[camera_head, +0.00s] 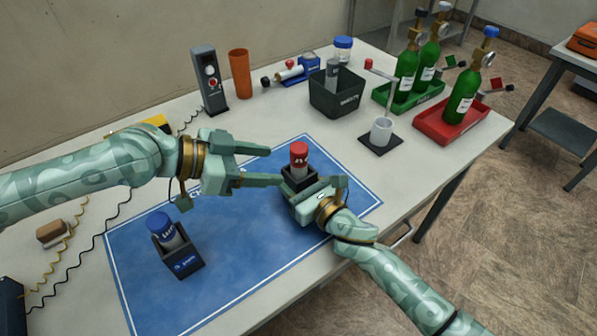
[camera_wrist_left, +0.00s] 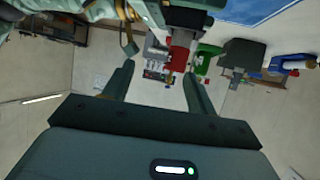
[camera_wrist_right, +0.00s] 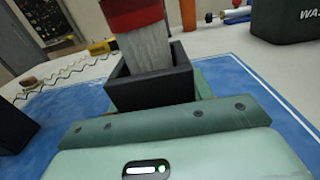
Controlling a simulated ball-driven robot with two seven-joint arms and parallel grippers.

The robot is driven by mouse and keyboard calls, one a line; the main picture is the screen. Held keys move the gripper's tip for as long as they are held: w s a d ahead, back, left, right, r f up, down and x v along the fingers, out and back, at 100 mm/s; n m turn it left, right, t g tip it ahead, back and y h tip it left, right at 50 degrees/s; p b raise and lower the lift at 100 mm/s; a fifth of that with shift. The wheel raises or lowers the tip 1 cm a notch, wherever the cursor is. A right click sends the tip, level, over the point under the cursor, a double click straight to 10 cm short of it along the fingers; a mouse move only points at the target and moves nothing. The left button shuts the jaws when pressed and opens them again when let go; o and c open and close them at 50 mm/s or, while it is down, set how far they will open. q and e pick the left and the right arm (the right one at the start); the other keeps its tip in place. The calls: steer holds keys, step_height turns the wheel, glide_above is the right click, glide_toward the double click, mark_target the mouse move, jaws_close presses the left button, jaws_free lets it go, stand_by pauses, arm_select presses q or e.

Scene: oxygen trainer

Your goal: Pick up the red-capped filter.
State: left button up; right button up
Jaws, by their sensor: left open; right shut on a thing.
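The red-capped filter (camera_head: 299,158) stands upright in a small black holder (camera_head: 290,182) on the blue mat. In the right wrist view its red cap and grey body (camera_wrist_right: 146,50) rise out of the black holder (camera_wrist_right: 150,88). My right gripper (camera_head: 312,188) is shut on this holder, low down; its fingertips are largely hidden in the right wrist view. My left gripper (camera_head: 272,165) is open and empty, left of the filter, its fingers pointing right towards it. In the left wrist view the red cap (camera_wrist_left: 180,42) shows beyond and between the open fingers.
A blue-capped filter (camera_head: 164,230) stands in another black holder (camera_head: 185,262) on the mat (camera_head: 235,245).

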mark_target(307, 156)
arm_select(q)
steer(key=shift+n+t, duration=0.3)
steer(key=shift+t, duration=0.3)
steer(key=x, duration=0.3)
steer(key=w+x, duration=0.1)
steer(key=x, duration=0.3)
steer(key=w+a+x, duration=0.1)
steer(key=x, duration=0.3)
steer(key=shift+w, duration=0.1)
jaws_close()
